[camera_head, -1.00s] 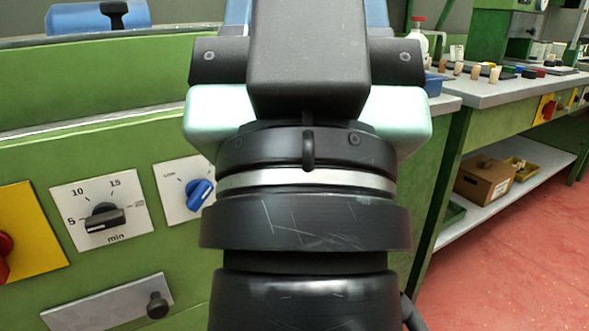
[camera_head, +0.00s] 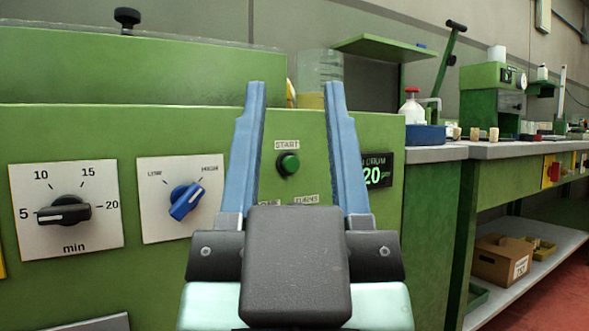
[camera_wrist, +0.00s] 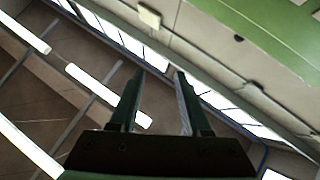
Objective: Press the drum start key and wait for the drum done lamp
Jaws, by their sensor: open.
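The green round start key (camera_head: 288,163) sits on the green machine's front panel under a START label. In the head view it shows between the two blue fingers of my gripper (camera_head: 294,90), which is open and empty. The fingers point upward and their tips stand above the key's height in the picture; I see no contact with it. In the wrist view my gripper (camera_wrist: 158,72) is also open, with nothing between the fingers. Small labels below the key are partly hidden by my gripper, and I cannot make out a done lamp there.
A minutes dial (camera_head: 63,212) and a blue speed knob (camera_head: 185,201) are on the panel to the left. A drum display (camera_head: 377,172) reading 20 is partly behind the right finger. A grey bench (camera_head: 500,150) with bottles and corks stands at right.

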